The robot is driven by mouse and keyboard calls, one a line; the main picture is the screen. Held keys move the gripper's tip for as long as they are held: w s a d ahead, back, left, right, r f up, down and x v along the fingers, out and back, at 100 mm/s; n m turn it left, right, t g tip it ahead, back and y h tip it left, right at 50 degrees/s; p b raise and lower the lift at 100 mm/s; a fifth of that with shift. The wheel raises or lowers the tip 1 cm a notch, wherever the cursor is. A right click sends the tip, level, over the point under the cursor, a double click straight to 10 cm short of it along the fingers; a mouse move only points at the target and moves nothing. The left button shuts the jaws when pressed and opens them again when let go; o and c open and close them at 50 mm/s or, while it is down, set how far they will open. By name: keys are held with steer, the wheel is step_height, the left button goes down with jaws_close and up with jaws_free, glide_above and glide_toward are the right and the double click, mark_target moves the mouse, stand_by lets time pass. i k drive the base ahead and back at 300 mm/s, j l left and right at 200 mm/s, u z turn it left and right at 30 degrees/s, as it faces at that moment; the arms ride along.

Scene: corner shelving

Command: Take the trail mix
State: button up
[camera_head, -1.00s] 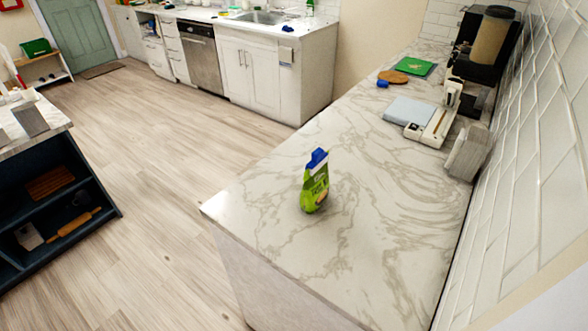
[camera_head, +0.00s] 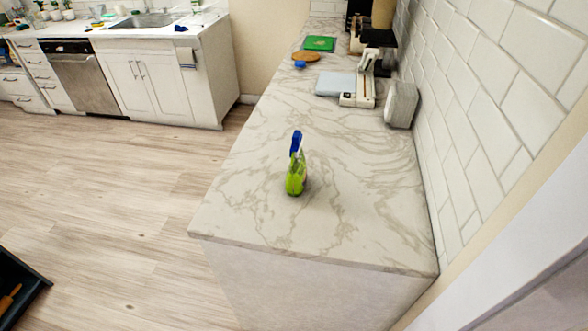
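My gripper is not in view.
Farther back on the counter are a white device (camera_head: 359,92), a grey-white block (camera_head: 401,105), a round wooden board (camera_head: 306,56) and a green board (camera_head: 320,43). A tiled wall (camera_head: 490,95) bounds the counter on the right. The wooden floor (camera_head: 110,200) on the left is open.

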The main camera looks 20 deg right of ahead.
mark_target(296, 178)
steer(key=i+j+z, duration=0.1)
steer(key=j, duration=0.45)
steer(key=i+j+z, duration=0.15)
steer(key=j, duration=0.45)
steer(key=i+j+z, duration=0.1)
steer(key=j, duration=0.5)
steer(key=i+j+z, duration=0.1)
steer(key=j, duration=0.5)
steer(key=i, duration=0.05)
